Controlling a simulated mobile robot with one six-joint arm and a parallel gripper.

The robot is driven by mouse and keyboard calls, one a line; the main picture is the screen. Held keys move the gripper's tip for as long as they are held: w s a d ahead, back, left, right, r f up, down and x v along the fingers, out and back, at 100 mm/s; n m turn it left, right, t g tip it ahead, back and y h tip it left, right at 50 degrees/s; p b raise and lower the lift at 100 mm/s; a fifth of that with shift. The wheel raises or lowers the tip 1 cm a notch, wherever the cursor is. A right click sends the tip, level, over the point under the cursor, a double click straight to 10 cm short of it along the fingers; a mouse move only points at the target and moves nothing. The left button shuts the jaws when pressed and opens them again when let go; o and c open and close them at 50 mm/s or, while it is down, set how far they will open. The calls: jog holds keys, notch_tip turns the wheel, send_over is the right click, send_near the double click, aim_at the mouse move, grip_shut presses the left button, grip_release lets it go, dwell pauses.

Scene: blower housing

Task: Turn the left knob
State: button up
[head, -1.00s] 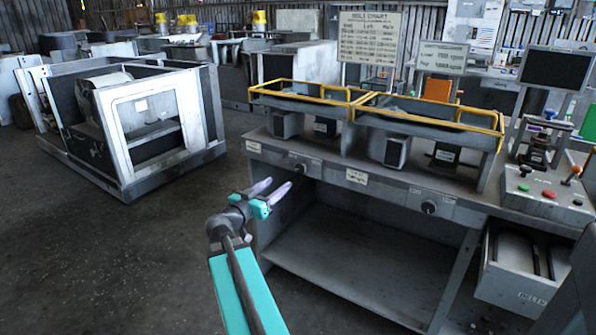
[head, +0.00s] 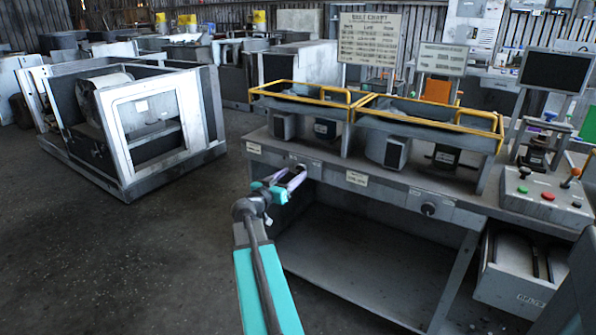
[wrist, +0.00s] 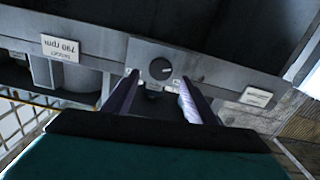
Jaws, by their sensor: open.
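The left knob (wrist: 160,69) is a round dark dial with a light mark, on a grey plate on the bench's front panel. In the wrist view it lies just beyond and between my two fingertips. My gripper (head: 299,177) is open, with its light purple fingers reaching toward the panel at the left knob. In the head view the fingers largely hide that knob. The wrist view shows my gripper (wrist: 158,80) with one finger to each side of the knob; I cannot tell whether either touches it. The right knob (head: 429,209) sits farther right on the same panel.
The panel belongs to a grey workbench (head: 390,195) with yellow-railed blower housings (head: 430,110) on top. An upside-down "790 rpm" label (wrist: 60,49) shows beside the knob plate. A control box (head: 545,195) stands at right.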

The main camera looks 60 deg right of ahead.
aim_at(300, 170)
jog(key=shift+d, duration=2.1)
jog(key=c, duration=0.9)
jog(key=shift+d, duration=0.15)
jog(key=shift+c, duration=0.8)
jog(key=shift+f+n, duration=0.1)
jog(key=shift+n, duration=0.2)
